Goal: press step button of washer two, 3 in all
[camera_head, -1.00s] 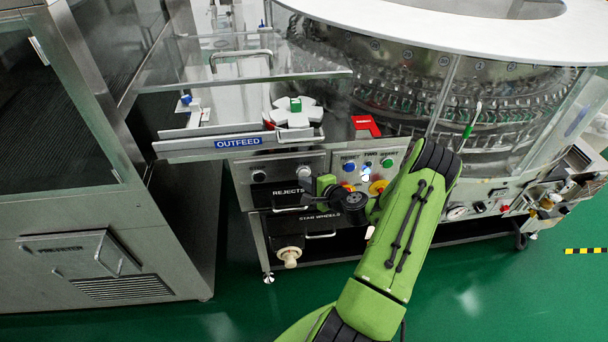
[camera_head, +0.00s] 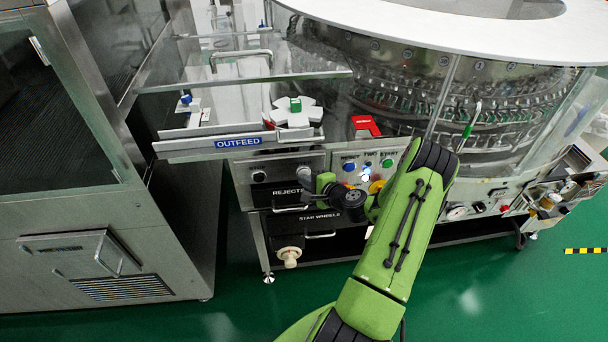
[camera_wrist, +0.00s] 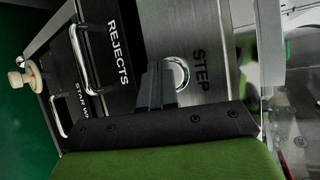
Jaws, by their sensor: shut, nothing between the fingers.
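The step button (camera_wrist: 181,73) is a round silver button with a bright ring, beside the STEP label (camera_wrist: 200,70) in the wrist view. In the head view it appears as a pale knob (camera_head: 305,172) on the grey panel above the REJECTS label. My gripper (camera_wrist: 160,68) is shut and empty. Its dark fingertips overlap the left edge of the button in the wrist view; I cannot tell whether they touch it. In the head view my gripper (camera_head: 306,198) is just below the button, in front of the REJECTS panel.
A panel of coloured buttons (camera_head: 368,166) is just right, partly behind my arm. A red piece (camera_head: 365,124) stands above it. Metal handles (camera_wrist: 91,66) stick out below the step panel. The OUTFEED rail (camera_head: 190,146) is above left. Green floor is open at front right.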

